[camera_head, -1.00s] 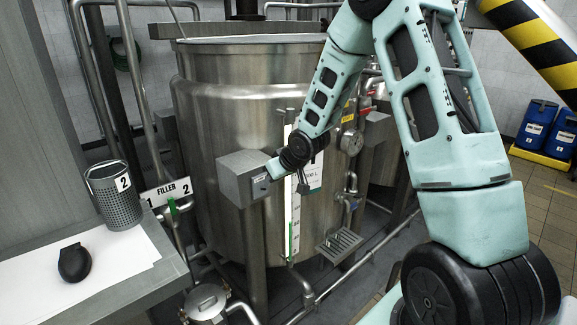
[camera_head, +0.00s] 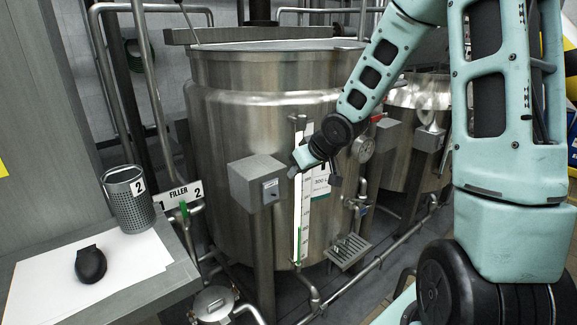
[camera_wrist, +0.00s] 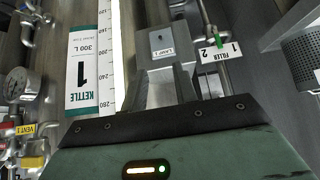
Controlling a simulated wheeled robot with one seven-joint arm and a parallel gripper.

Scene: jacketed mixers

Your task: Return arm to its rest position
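My arm, pale green with black joints, comes in from the right in the head view. My gripper (camera_head: 298,168) is in front of the steel kettle (camera_head: 225,130), just right of a grey box (camera_head: 257,182) on its front. In the wrist view my gripper (camera_wrist: 163,78) shows two grey fingers with a gap between them and nothing visible held. The fingertips are hard to make out in the head view.
A steel bench (camera_head: 150,285) at left holds a black object (camera_head: 90,265) on a white sheet and a perforated cup (camera_head: 130,200). Pipes and a gauge (camera_head: 363,148) sit right of the gripper. A second kettle (camera_head: 418,100) stands behind my arm.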

